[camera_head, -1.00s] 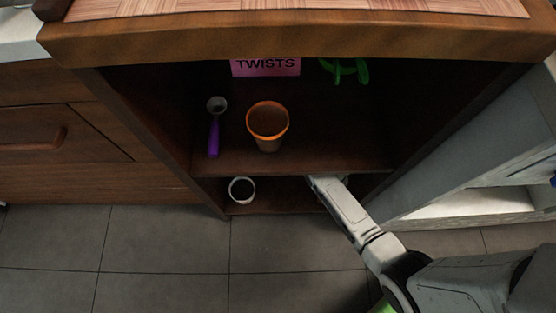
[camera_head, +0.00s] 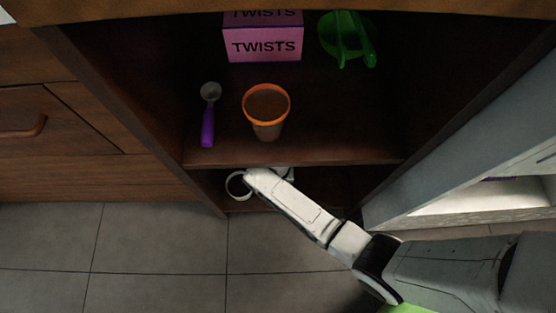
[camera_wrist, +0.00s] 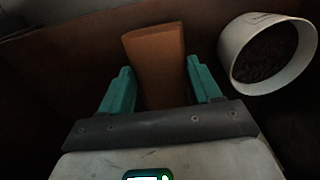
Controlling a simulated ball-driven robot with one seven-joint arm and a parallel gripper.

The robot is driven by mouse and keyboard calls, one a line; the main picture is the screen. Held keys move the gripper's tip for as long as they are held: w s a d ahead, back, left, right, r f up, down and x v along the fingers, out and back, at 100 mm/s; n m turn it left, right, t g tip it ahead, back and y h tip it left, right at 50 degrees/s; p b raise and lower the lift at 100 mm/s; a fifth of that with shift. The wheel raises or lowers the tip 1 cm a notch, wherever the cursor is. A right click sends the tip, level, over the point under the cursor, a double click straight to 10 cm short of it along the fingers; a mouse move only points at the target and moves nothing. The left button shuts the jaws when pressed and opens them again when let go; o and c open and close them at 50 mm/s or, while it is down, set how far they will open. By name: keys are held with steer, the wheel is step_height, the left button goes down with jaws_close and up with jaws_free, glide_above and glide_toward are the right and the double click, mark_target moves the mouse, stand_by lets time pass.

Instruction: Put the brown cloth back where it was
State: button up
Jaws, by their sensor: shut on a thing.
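The brown cloth (camera_wrist: 157,65) shows in the wrist view as a folded, upright block between the two teal fingers of my gripper (camera_wrist: 158,78). My gripper is shut on it. In the head view my arm reaches into the lower compartment of the cabinet, under the shelf (camera_head: 330,159). There the cloth and the fingertips are hidden behind my arm and the shelf.
A white cup with dark contents (camera_wrist: 265,55) stands close to the right of my gripper; it also shows in the head view (camera_head: 234,187), partly covered. The shelf above holds an orange-rimmed cup (camera_head: 267,125), a purple-handled scoop (camera_head: 208,125), a pink TWISTS box (camera_head: 264,45) and a green item (camera_head: 345,40).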

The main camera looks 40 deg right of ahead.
step_height(320, 180, down, 3)
steer(key=shift+s+d+f+b, duration=0.1)
steer(key=shift+d+f+b, duration=0.05)
steer(key=shift+b, duration=0.6)
steer(key=shift+f, duration=0.1)
steer(key=o, duration=1)
step_height(320, 180, up, 8)
steer(key=p, duration=0.4)
steer(key=shift+f+p, duration=0.1)
steer(key=shift+p, duration=0.3)
